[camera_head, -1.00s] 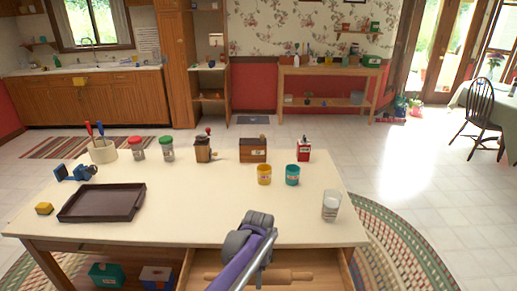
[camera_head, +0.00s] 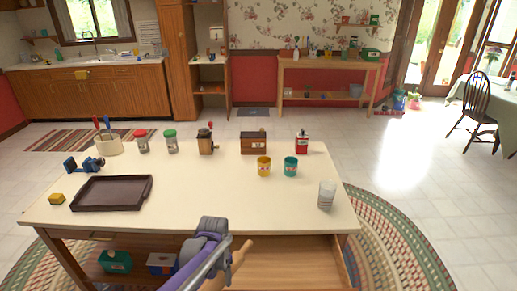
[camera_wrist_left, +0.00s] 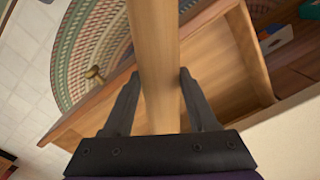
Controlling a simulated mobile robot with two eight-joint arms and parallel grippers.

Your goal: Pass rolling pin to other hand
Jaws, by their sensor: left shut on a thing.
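My left gripper (camera_head: 213,226) is at the front edge of the table, above the open drawer (camera_head: 290,262). It is shut on the wooden rolling pin (camera_head: 238,258), which slants beside my arm in the head view. In the left wrist view the pin (camera_wrist_left: 154,40) runs lengthwise between the two dark fingers (camera_wrist_left: 160,76), with the drawer behind it. The visible part of the drawer looks empty. Part of the pin is hidden by my left arm in the head view. My right gripper is in neither current view.
Boxes (camera_head: 115,261) sit on the lower shelf. The tabletop's middle front is clear.

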